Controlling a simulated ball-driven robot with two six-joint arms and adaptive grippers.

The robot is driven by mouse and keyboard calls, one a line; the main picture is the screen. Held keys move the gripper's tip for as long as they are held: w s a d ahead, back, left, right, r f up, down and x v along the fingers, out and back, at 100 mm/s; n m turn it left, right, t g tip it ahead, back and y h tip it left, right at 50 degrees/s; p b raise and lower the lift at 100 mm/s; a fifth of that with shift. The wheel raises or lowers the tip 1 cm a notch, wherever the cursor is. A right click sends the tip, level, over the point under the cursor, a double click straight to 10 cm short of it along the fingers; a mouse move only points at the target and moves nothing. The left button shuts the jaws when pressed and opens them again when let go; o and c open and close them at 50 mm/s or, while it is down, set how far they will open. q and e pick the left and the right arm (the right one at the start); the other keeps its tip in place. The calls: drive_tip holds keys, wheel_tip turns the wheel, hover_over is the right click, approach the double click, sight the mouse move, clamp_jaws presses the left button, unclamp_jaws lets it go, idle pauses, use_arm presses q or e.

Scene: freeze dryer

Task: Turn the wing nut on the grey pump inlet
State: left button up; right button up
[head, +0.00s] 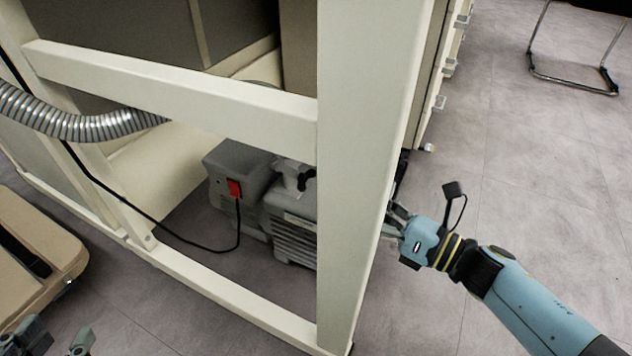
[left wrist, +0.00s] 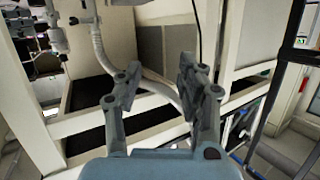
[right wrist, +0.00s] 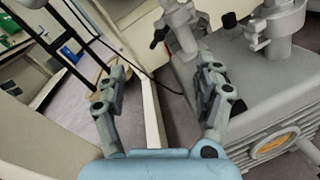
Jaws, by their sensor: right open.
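The grey pump (head: 240,170) sits on the floor inside the frame; its inlet (head: 292,172) is partly hidden behind the white post. In the right wrist view, the grey inlet fitting (right wrist: 182,30) stands at the top, with a small dark part (right wrist: 157,36) on its left that looks like the wing nut. My right gripper (right wrist: 160,82) is open and empty, below and in front of the fitting, apart from it.
A white post (head: 360,130) and rails (head: 170,90) frame the pump. A ribbed metal hose (head: 80,122) and a black cable (head: 185,238) run at the left. The right floor is mostly clear.

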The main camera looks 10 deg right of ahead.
sight(310, 182)
drive_tip(key=w+a+n+b, duration=0.1)
drive_tip(key=a+n, duration=0.1)
drive_tip(key=n, duration=0.1)
drive_tip(key=w+a+n+b, duration=0.1)
drive_tip(key=w+a+n, duration=0.1)
drive_tip(key=n, duration=0.1)
drive_tip(key=w+a+n, duration=0.2)
drive_tip(key=n, duration=0.1)
drive_tip(key=shift+w+n+b, duration=0.25)
drive_tip(key=shift+n+b, duration=0.05)
drive_tip(key=shift+b, duration=0.1)
drive_tip(key=b+x, duration=0.1)
drive_tip(key=x, duration=0.3)
drive_tip(key=shift+w+a, duration=0.1)
drive_tip(key=shift+w, duration=0.05)
drive_tip(key=shift+w+a+r, duration=0.1)
drive_tip(key=shift+w+a, duration=0.05)
drive_tip(key=shift+a, duration=0.05)
use_arm(q)
drive_tip(key=w+d+r+m+t+h, duration=0.1)
drive_tip(key=r+t, duration=0.4)
drive_tip(key=r, duration=0.6)
drive_tip(key=w+d+r+m+t+h, duration=0.1)
drive_tip(key=w+r+t+h, duration=0.3)
drive_tip(key=r, duration=0.8)
drive_tip(key=shift+w+d+m+t, duration=0.35)
drive_tip(key=shift+w+m+t, duration=0.15)
drive_tip(key=shift+m+t, duration=0.4)
